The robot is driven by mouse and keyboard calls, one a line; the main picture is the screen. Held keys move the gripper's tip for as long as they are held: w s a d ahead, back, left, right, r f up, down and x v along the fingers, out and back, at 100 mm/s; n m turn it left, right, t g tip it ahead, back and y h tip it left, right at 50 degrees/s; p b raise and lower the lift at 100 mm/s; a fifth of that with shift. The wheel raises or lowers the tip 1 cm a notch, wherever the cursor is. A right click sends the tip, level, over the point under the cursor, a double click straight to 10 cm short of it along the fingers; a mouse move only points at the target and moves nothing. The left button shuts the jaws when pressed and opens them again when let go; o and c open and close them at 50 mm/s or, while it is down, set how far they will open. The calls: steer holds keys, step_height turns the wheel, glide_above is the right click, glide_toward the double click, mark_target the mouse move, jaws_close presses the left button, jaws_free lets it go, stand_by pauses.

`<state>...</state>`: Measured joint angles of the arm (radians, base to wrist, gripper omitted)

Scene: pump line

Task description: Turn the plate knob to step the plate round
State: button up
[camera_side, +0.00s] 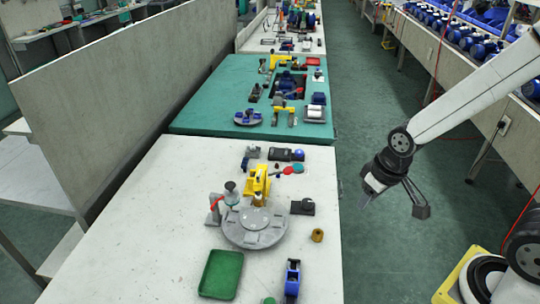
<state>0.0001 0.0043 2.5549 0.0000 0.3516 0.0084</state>
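The round grey plate (240,238) lies flat on the white table, with several marked areas on its top. A yellow fixture (257,184) stands just behind the plate. A post with a dark round top (230,190) stands at its back left. My gripper (390,205) hangs over the floor, right of the table and well apart from the plate. I see nothing held in it, but its finger opening is unclear.
A green tray (221,274) and a blue device (292,280) are in front of the plate. A small brass cylinder (317,235) and a dark block (302,207) are on its right. A grey partition (130,90) runs along the left. A green table (200,110) with parts stands behind.

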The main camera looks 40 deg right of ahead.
steer(key=o, duration=0.3)
steer(key=shift+w, duration=0.25)
steer(key=shift+o, duration=0.8)
steer(key=shift+w+f+m, duration=0.1)
steer(key=shift+w+m, duration=0.3)
steer(key=shift+m, duration=0.1)
steer(key=m+g, duration=0.2)
steer(key=m, duration=1.4)
glide_above(307, 201)
steer(key=f, duration=0.7)
steer(key=s+f, duration=0.1)
steer(key=f, duration=0.2)
steer(key=shift+f, duration=0.3)
steer(key=shift+w+f+m+g, duration=0.3)
steer(key=shift+w+f+m, duration=0.15)
steer(key=shift+m, duration=0.05)
steer(key=shift+f, duration=0.15)
steer(key=shift+f, duration=3.75)
jaws_close()
